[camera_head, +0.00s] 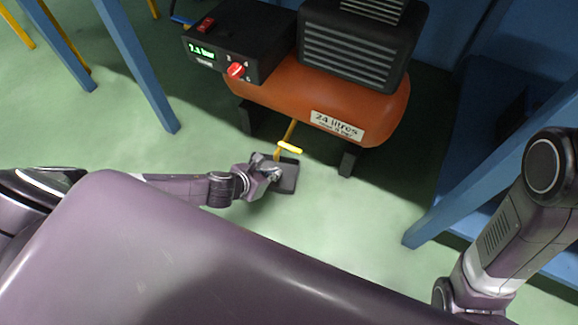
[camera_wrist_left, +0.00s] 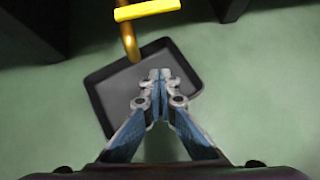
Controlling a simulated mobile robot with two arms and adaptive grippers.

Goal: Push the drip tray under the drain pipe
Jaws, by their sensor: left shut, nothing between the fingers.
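The dark grey square drip tray (camera_head: 289,180) lies on the green floor below the front of the compressor. It also shows in the left wrist view (camera_wrist_left: 108,88), with a low rim around it. The yellow drain pipe (camera_head: 290,131) comes down from the orange tank, with a yellow handle (camera_head: 289,147) across it. In the left wrist view the pipe's lower end (camera_wrist_left: 130,45) appears over the tray's far edge. My left gripper (camera_head: 272,174) is shut and empty, its fingertips (camera_wrist_left: 159,76) over the tray. I cannot tell whether they touch it. My right gripper is out of view.
The orange compressor tank (camera_head: 300,95) stands on dark feet (camera_head: 347,163) behind the tray. Blue table legs (camera_head: 140,75) stand at the left, and a blue frame leg (camera_head: 480,180) stands at the right. The floor left of the tray is clear.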

